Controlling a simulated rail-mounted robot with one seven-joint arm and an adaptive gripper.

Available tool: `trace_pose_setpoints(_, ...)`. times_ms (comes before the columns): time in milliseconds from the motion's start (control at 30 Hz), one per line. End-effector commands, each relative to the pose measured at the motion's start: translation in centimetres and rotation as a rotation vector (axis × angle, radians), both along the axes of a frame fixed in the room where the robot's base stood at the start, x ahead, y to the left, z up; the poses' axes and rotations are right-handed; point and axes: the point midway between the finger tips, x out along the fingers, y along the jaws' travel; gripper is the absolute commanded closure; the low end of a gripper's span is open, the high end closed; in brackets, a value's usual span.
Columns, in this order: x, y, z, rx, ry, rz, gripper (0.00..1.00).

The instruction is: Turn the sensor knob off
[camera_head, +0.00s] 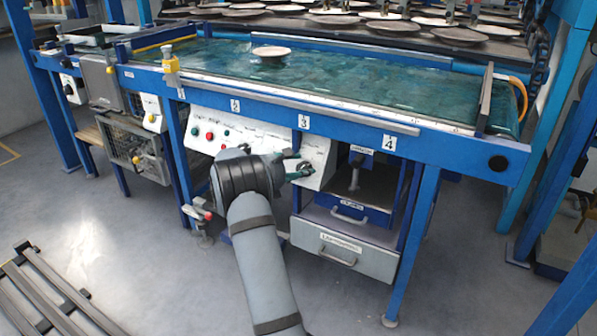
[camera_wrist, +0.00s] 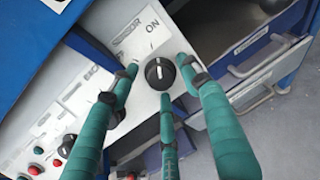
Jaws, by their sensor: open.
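The sensor knob (camera_wrist: 160,74) is round and black with a white pointer line, on a white panel. Its pointer line runs roughly up and down in the wrist view, its upper end towards the "ON" print. The label above it reads "SENSOR". My gripper (camera_wrist: 157,80) has three green fingers with dark joints. They are open and spread around the knob, one on the left, one on the right and one below. I cannot tell whether any fingertip touches it. In the head view my gripper (camera_head: 297,164) is at the right part of the panel, and the knob is hard to make out.
The white control panel (camera_head: 205,142) carries red and green buttons left of my gripper. A blue frame leg (camera_head: 418,225) and a drawer (camera_head: 340,248) with a handle stand to the right. The wet conveyor table (camera_head: 330,75) with one plate (camera_head: 271,53) is above. Grey floor is free in front.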

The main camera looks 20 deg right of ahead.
Motion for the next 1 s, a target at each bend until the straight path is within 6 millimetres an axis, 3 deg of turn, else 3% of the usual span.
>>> trace_pose_setpoints(333,0.23,-0.36,-0.1,-0.001,0.0,0.001,0.53)
trace_pose_setpoints(1000,0.2,-0.42,0.01,-0.003,-0.001,0.001,0.92)
